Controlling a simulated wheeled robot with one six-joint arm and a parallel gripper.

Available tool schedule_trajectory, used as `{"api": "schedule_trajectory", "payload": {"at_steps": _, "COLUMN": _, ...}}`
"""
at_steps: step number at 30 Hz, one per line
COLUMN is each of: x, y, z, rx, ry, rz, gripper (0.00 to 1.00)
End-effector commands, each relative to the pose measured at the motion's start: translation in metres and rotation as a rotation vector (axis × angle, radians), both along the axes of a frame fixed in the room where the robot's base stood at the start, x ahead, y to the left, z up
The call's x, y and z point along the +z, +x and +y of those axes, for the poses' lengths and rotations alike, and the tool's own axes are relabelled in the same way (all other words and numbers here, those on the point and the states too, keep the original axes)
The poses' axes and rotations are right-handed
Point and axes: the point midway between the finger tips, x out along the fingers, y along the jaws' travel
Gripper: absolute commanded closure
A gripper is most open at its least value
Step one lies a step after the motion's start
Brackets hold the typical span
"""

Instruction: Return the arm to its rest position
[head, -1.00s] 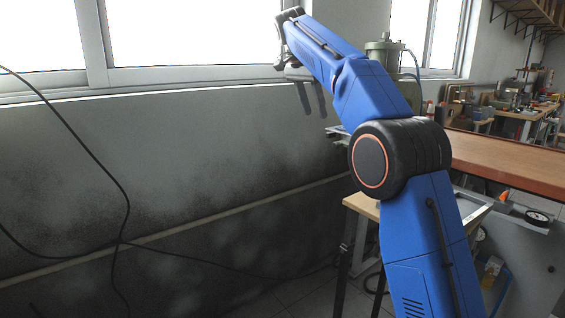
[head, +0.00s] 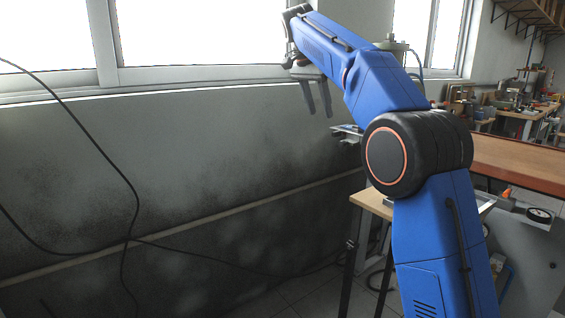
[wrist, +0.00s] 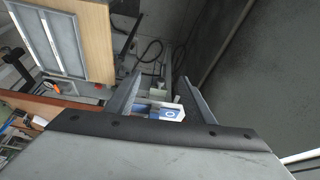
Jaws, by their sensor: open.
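My gripper (head: 318,112) hangs from the end of my blue arm in the head view, in front of the grey wall below the window. Its two fingers point down, are apart and hold nothing that I can see. In the wrist view, my gripper (wrist: 160,79) shows two grey fingers spread apart. A small blue and white box (wrist: 168,113) shows between them; how far off it is I cannot tell. My arm is raised and bent at the elbow joint.
A wooden table (head: 372,202) with black legs stands behind my arm; its top also shows in the wrist view (wrist: 92,40). A long brown bench (head: 520,165) is at right. Black cables (head: 105,172) hang by the wall at left. Open space lies left of my arm.

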Motion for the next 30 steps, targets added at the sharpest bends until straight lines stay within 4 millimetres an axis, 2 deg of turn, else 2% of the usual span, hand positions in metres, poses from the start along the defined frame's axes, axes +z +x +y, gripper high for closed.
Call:
{"api": "schedule_trajectory", "payload": {"at_steps": 11, "x": 0.003, "y": -0.031, "z": -0.030, "rx": 0.092, "ry": 0.003, "rz": 0.016, "gripper": 0.52}}
{"api": "schedule_trajectory", "payload": {"at_steps": 19, "x": -0.002, "y": -0.071, "z": -0.059, "rx": 0.197, "ry": 0.008, "rz": 0.033, "gripper": 0.52}}
{"api": "schedule_trajectory", "payload": {"at_steps": 30, "x": -0.022, "y": -0.131, "z": -0.094, "rx": 0.332, "ry": 0.016, "rz": 0.045, "gripper": 0.52}}
